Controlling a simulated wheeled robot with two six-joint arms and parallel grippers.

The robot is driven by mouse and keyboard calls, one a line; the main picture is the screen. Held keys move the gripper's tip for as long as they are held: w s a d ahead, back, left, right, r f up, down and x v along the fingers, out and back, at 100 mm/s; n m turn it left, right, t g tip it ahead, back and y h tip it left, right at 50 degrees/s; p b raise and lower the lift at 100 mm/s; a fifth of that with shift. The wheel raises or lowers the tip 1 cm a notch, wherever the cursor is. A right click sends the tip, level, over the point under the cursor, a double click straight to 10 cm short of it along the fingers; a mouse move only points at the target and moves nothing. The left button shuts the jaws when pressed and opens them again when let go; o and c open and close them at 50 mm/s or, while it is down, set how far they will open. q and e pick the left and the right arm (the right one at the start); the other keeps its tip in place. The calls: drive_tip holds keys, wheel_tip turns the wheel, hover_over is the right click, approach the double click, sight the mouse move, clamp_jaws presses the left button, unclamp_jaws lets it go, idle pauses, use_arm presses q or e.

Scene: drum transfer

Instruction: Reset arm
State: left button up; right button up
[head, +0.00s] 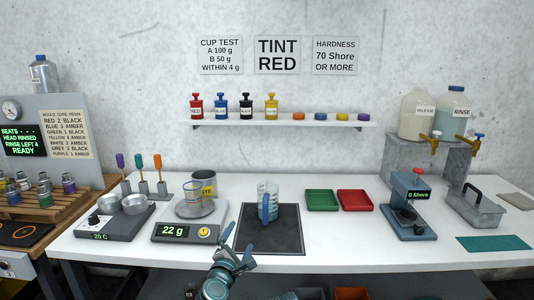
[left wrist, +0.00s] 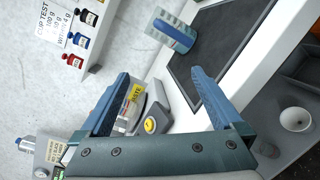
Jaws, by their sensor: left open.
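My left gripper (head: 241,246) is open and empty at the table's front edge, by the front left corner of the dark mat. Its two blue fingers stand apart in the left wrist view (left wrist: 160,76), with nothing between their tips. The cup also shows in the left wrist view (left wrist: 174,34). My right gripper does not show.
A scale (head: 178,231) reading 22 g, with a measuring cup (head: 193,194) on it, stands left of the mat. A waste pot (head: 205,184) is behind. Green (head: 322,200) and red (head: 355,200) trays and a hardness tester (head: 409,205) stand right. White tabletop between them is clear.

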use_arm(q)
drive_tip(key=s+d+f+m+g+h, duration=0.1)
drive_tip(key=s+f+m+g, duration=0.25)
drive_tip(key=f+m, duration=0.4)
drive_tip(key=s+d+f+m+g+h, duration=0.1)
drive_tip(key=s+f+m+g, duration=0.2)
drive_tip(key=f+m+g, duration=0.4)
drive_tip(key=s+a+f+m+g+y, duration=0.3)
drive_tip(key=s+a+m, duration=0.1)
drive_tip(key=s+a, duration=0.25)
drive_tip(key=s+a+f+m+g+y, duration=0.3)
drive_tip(key=s+a+f+m, duration=0.15)
drive_tip(key=s, duration=0.25)
drive_tip(key=s+d+r+m+p, duration=0.3)
drive_tip(key=s+d+r+p, duration=0.2)
drive_tip(key=d+r+p, duration=0.5)
drive_tip(key=shift+s+d+r+m+g+y, duration=0.15)
drive_tip(key=shift+d+r+m+g+y, duration=0.15)
drive_tip(key=shift+d+r+g+y, duration=0.35)
drive_tip(key=shift+a+r+t+h, duration=0.1)
drive_tip(key=shift+t+h, duration=0.2)
drive_tip(key=shift+h, duration=0.05)
drive_tip(key=shift+c, duration=0.2)
